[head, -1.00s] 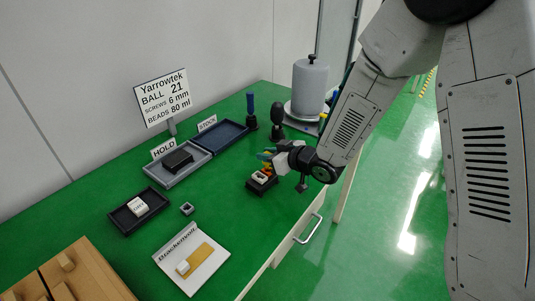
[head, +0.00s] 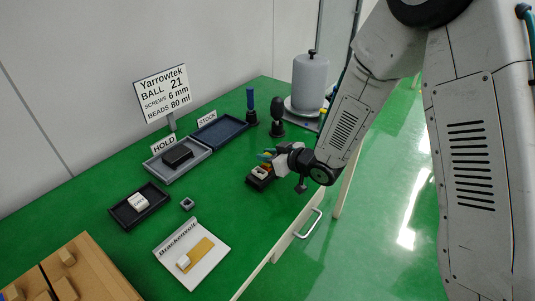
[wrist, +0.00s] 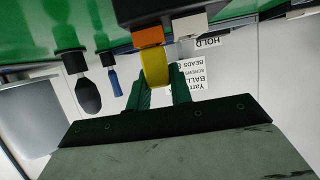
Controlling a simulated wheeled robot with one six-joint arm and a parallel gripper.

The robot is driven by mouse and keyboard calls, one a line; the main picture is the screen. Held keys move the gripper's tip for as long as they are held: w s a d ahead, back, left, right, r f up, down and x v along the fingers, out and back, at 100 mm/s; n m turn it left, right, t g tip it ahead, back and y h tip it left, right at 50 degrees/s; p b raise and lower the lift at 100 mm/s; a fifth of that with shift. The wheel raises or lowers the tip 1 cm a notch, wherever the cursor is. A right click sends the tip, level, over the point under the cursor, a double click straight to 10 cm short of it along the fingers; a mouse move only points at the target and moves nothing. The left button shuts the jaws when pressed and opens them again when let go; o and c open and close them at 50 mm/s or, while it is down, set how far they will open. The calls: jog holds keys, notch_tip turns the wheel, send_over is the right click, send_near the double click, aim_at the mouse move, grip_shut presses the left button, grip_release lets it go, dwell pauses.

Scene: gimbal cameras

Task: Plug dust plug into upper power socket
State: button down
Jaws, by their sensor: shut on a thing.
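A yellow dust plug (wrist: 155,68) is held between the two green fingers of my gripper (wrist: 160,88) in the wrist view. Its far end meets, or lies just in front of, an orange block-shaped part (wrist: 148,37) on a black housing (wrist: 165,10). A white part (wrist: 190,27) sits beside the orange one. In the head view the black socket housing (head: 257,183) stands near the table's front edge, with my gripper (head: 267,154) right behind and above it. The plug is too small there to make out clearly. Whether it is inside a socket opening is hidden.
Left of the housing lie a grey HOLD tray (head: 172,178) with a black block, a blue STOCK tray (head: 220,130) and a small grey nut-like piece (head: 187,203). Dark upright tools (head: 277,112) and a grey cylinder (head: 310,82) stand behind. Green table between is clear.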

jog(key=c, duration=1.2)
grip_release()
jog(key=shift+f, duration=0.1)
jog(key=shift+o, duration=0.2)
jog(key=shift+s+d, duration=0.1)
jog(key=v, duration=0.7)
jog(key=shift+s+d, duration=0.15)
